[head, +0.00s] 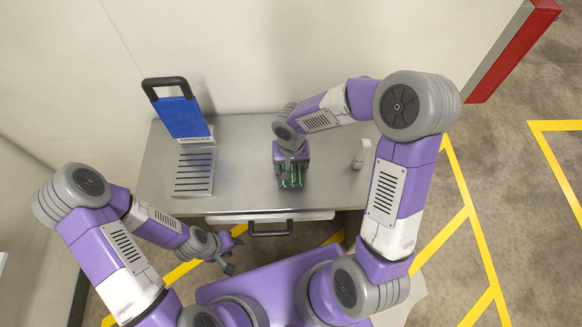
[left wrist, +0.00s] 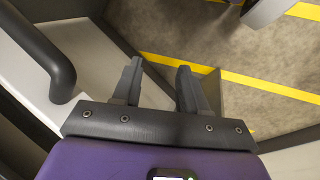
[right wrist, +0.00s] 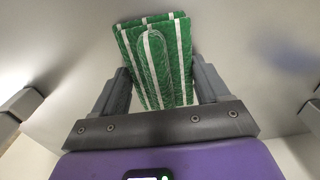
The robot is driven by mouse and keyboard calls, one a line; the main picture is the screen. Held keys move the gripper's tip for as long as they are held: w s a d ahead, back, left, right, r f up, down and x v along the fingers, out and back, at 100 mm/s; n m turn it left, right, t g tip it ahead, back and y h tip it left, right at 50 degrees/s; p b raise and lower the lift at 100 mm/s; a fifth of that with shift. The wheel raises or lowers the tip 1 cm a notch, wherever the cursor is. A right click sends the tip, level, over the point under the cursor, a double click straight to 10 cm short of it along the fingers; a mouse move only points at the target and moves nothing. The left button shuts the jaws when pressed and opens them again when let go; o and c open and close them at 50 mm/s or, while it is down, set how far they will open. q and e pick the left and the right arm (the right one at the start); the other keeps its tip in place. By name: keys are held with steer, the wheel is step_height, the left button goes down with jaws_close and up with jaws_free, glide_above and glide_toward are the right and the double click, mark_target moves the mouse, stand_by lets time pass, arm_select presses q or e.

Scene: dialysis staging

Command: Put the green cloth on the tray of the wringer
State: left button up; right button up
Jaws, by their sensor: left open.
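The green cloth (right wrist: 156,60), folded with white stripes, lies between the two fingers of my right gripper (right wrist: 160,75) in the right wrist view. Its edges come close to both fingers, and I cannot tell whether they press on it. In the head view the cloth (head: 291,178) shows under my right gripper (head: 291,168), over the right part of the table. The wringer (head: 183,115) has a blue upright panel and a dark handle. Its grey slotted tray (head: 194,172) is bare. My left gripper (left wrist: 157,75) is open and empty, low in front of the table (head: 222,255).
A small white object (head: 361,154) stands on the table (head: 240,150) to the right of my right gripper. The tabletop between wringer and cloth is clear. A drawer with a dark handle (head: 269,229) is at the table's front. A wall is behind.

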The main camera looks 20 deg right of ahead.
steer(key=c, duration=0.6)
step_height(320, 180, up, 9)
steer(key=p, duration=0.2)
steer(key=shift+f+p, duration=0.15)
steer(key=shift+p, duration=0.15)
steer(key=shift+w+d+f, duration=0.1)
steer(key=shift+d, duration=0.15)
steer(key=d+f+n, duration=0.1)
steer(key=f, duration=0.1)
steer(key=f+n, duration=0.1)
steer(key=f, duration=0.1)
steer(key=d+f+n, duration=0.1)
steer(key=shift+w+d+f, duration=0.3)
steer(key=shift+w+f, duration=0.05)
steer(key=shift+f, duration=0.05)
steer(key=shift+s, duration=0.1)
